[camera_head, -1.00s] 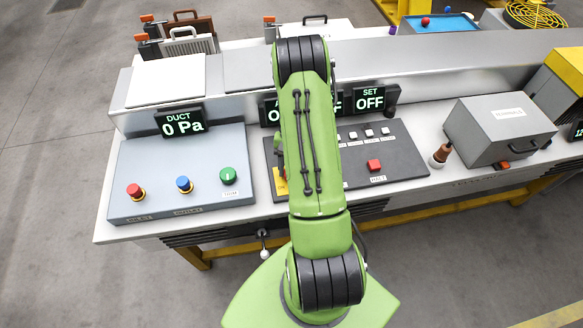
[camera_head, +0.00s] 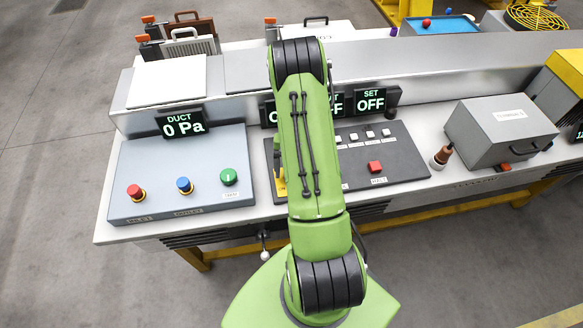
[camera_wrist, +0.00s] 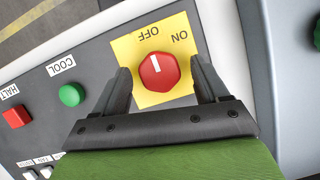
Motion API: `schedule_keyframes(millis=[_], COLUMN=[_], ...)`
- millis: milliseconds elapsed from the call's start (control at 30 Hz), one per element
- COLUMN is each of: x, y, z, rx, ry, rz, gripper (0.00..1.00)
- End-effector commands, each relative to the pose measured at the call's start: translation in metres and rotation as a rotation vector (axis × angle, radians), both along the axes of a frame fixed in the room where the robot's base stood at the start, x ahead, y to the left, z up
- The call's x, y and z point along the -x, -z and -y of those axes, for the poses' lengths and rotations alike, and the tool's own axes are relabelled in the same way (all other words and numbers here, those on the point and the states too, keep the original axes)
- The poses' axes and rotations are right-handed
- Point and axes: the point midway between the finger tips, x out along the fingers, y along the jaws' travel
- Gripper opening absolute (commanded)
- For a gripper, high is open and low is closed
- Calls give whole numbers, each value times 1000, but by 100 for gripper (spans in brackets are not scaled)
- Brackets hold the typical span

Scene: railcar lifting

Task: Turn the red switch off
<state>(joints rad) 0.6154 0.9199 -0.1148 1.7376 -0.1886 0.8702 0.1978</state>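The red switch (camera_wrist: 159,72) is a round knob with a white line, on a yellow plate (camera_wrist: 128,47) lettered OFF and ON. In the wrist view the line points up, toward the OFF lettering. My gripper (camera_wrist: 161,73) is open, with one finger on each side of the knob and a visible gap to it. In the head view my green arm hides the knob; only a sliver of the yellow plate (camera_head: 280,186) shows at its left.
A green button (camera_wrist: 71,95) labelled COOL and a red HALT button (camera_wrist: 16,116) lie left of the plate in the wrist view. A grey panel (camera_head: 150,165) with several knobs is left of my arm, and a grey box (camera_head: 500,130) is at right.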

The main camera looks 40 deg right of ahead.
Motion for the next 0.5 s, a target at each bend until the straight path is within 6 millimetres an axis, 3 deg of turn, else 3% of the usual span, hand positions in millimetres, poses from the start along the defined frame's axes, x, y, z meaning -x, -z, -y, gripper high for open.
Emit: schedule_keyframes(millis=[167,267,500], x=[0,-4,-22], y=[-2,-14,-75], z=[0,4,22], rx=[0,1,4], ry=[1,1,2], rz=[0,2,4], gripper=[74,74,74])
